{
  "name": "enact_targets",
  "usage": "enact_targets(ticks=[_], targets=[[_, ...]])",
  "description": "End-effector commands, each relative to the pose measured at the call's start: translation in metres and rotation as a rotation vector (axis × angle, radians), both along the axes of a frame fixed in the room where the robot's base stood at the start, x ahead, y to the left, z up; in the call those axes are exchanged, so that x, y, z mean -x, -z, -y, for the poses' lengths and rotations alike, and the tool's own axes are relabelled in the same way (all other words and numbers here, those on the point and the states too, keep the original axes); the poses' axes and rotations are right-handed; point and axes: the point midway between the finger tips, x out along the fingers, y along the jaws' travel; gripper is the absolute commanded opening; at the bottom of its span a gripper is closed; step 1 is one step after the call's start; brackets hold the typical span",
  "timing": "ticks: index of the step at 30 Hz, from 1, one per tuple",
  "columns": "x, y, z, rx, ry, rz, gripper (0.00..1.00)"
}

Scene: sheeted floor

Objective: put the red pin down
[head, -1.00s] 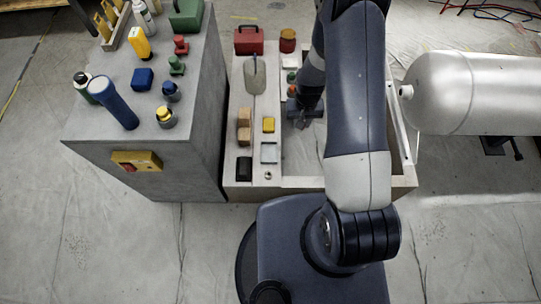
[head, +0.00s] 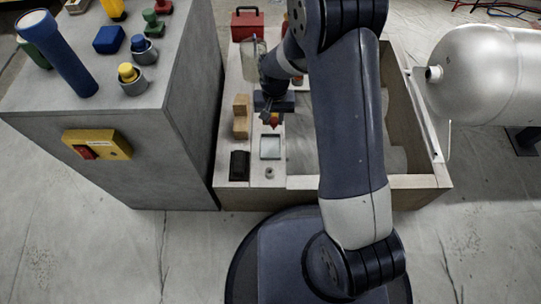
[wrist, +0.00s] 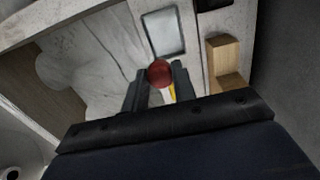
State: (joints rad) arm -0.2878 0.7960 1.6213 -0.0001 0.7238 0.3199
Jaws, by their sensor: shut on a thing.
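The red pin (wrist: 160,73) shows in the wrist view as a round red end between the two fingers of my gripper (wrist: 158,88). The gripper is shut on it. In the head view my gripper (head: 272,112) is above the narrow ledge on the left side of the open wooden box, with the small red tip of the pin (head: 275,123) just below it. The pin appears clear of the ledge, though its exact height is hard to tell. The fingers hide much of it.
A pale rectangular plate (head: 270,147) lies on the ledge (head: 268,182) close in front of the pin. Wooden blocks (head: 240,116) and a black piece (head: 239,165) lie to the left. A yellow piece (wrist: 172,92) is partly hidden behind the pin. A grey cabinet (head: 140,160) stands left.

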Motion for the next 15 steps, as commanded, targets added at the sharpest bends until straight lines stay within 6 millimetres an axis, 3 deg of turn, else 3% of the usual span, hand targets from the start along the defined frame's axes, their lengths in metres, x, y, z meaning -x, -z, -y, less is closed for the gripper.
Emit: enact_targets(ticks=[1, 10, 15], targets=[[0.000, 0.010, -0.004, -0.001, -0.001, 0.001, 0.00], [0.000, 0.023, -0.011, 0.000, 0.003, -0.001, 0.00], [0.001, 0.055, -0.011, 0.001, 0.002, -0.003, 0.00]])
